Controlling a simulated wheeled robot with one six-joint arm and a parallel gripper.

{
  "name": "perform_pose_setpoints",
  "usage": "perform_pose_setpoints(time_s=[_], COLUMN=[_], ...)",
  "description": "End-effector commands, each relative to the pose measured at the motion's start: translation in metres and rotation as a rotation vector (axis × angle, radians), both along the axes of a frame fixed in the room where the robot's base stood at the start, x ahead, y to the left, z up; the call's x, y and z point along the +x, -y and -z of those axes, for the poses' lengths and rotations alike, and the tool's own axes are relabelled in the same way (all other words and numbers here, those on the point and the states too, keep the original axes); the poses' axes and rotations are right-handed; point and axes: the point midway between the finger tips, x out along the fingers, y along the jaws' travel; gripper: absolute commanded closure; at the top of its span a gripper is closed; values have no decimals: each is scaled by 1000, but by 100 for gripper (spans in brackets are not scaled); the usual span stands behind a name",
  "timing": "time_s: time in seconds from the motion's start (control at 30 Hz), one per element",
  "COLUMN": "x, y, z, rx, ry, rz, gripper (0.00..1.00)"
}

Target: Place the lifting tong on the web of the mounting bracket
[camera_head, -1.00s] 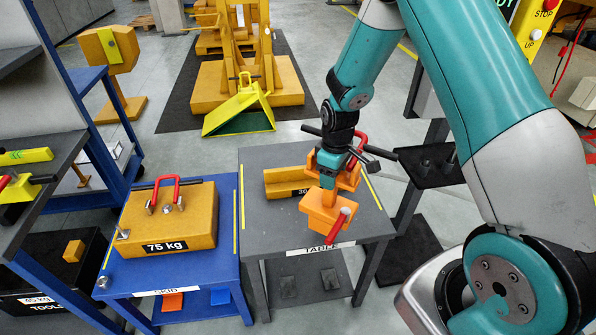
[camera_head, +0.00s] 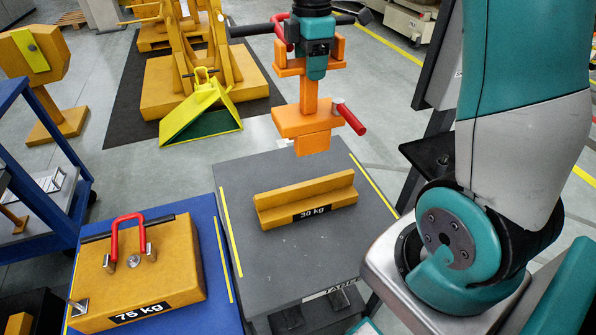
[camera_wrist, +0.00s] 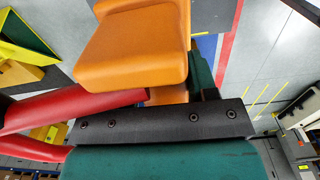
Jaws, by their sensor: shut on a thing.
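The mounting bracket (camera_head: 306,201) is a yellow-orange piece marked 30 kg with an upright web along its length. It lies on the grey table (camera_head: 290,255). My gripper (camera_head: 314,62) is shut on the lifting tong (camera_head: 308,120), an orange tool with a red lever on its right side and a red handle near the top. The tong hangs upright, and a gap shows between its lower end and the bracket. The exact height is hard to judge. In the wrist view the orange body of the tong (camera_wrist: 135,45) and red parts fill the upper left, hiding the bracket.
A blue skid (camera_head: 205,235) with a 75 kg block (camera_head: 160,265) bearing a red handle stands left of the table. A yellow-and-green ramp-like piece (camera_head: 203,113) stands behind. A dark plate (camera_head: 432,155) is right of the table. The tabletop around the bracket is clear.

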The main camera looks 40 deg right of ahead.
Motion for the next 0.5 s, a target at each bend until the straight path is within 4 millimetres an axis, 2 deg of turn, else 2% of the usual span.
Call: perform_pose_setpoints(time_s=[0.1,0.23,0.37,0.5], x=[0,0,-1,-1], y=[0,-1,-1,-1], z=[-5,3,26,56], rx=[-1,-1,0,0], ry=[7,3,0,-1], rz=[-11,-14,-13,-12], gripper=[100,100,100,100])
